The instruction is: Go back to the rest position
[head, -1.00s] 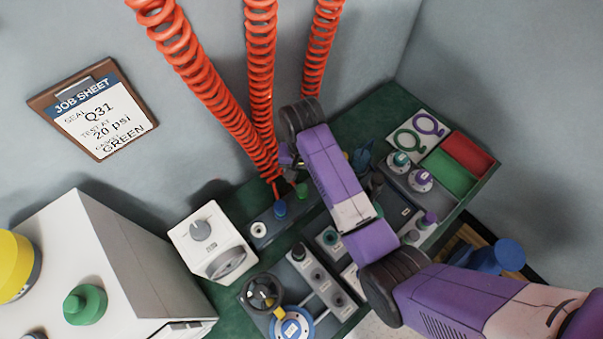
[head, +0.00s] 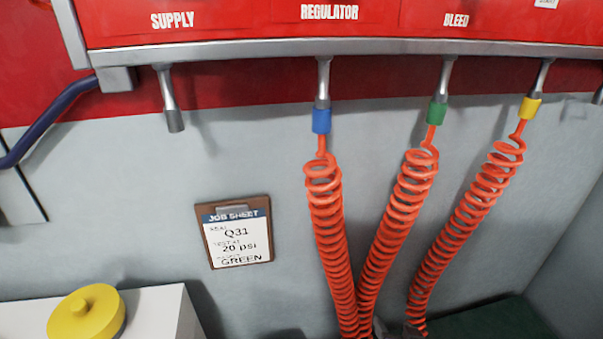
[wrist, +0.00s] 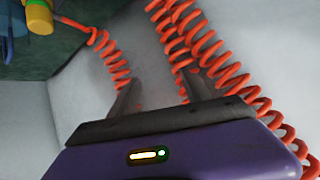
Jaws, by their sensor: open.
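My gripper (wrist: 162,98) shows in the wrist view with its two dark fingers spread apart and nothing held between them. Orange coiled hoses (wrist: 180,35) pass close behind and beside the fingers; I cannot tell whether they touch. In the head view my gripper is not clearly visible; only a small dark shape shows at the bottom edge near the hoses. The blue-collared hose (head: 325,215), green-collared hose (head: 400,205) and yellow-collared hose (head: 465,215) hang from the rail.
The metal rail (head: 230,52) runs under the red panel (head: 240,20). A job sheet clipboard (head: 237,235) hangs on the grey wall. A white cabinet (head: 160,315) with a yellow knob (head: 85,312) stands lower left. Part of the green bench top (head: 500,320) shows lower right.

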